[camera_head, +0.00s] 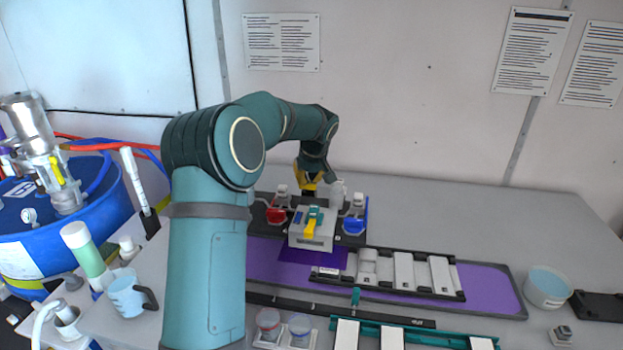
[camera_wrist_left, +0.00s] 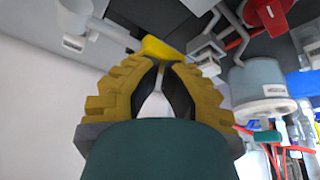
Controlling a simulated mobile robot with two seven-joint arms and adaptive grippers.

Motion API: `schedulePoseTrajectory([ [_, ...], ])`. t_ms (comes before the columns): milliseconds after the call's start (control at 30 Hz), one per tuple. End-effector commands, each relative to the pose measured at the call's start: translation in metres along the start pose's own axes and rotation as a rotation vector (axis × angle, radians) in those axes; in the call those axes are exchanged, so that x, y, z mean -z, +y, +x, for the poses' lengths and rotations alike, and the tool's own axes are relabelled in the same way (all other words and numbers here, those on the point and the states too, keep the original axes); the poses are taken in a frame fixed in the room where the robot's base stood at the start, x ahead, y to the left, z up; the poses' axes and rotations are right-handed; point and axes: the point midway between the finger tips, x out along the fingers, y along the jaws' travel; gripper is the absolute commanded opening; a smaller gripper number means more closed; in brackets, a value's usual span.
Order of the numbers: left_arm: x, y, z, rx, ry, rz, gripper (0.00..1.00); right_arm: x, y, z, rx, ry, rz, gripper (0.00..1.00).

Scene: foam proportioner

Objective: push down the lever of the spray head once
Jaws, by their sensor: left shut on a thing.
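My left gripper (camera_head: 308,184) has yellow fingers and reaches down behind the grey block on the bench. In the left wrist view its ridged fingers (camera_wrist_left: 161,68) come together at the tips against a small yellow piece (camera_wrist_left: 160,48). I cannot tell for sure whether this piece is the lever of the spray head. The grey block (camera_head: 312,237) carries a yellow part (camera_head: 311,224) and a teal part, in front of the gripper. My left wrist hides much of the area around the fingertips. My right gripper is not in view.
A red part (camera_head: 276,213) and a blue part (camera_head: 355,219) flank the block on a dark base. A blue drum (camera_head: 100,215) with a metal pump stands at the left. A jug (camera_head: 126,297) stands near the front. The bench at the back right is clear.

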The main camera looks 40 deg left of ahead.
Motion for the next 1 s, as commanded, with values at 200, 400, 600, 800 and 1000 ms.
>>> schedulePoseTrajectory([
  [200,0.009,0.0,-0.022,-0.001,0.0,-0.001,0.0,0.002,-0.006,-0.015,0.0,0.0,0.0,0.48],
  [400,0.017,0.0,-0.039,-0.001,0.002,-0.001,0.0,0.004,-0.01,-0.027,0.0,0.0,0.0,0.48],
  [600,0.022,0.0,-0.053,-0.001,0.001,0.0,0.0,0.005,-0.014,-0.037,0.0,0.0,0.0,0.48],
  [800,0.022,0.0,-0.052,-0.001,0.001,-0.001,0.0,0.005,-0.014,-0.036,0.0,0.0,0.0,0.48],
  [1000,0.022,0.0,-0.052,-0.001,0.001,-0.001,0.0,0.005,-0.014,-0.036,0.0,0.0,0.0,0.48],
])
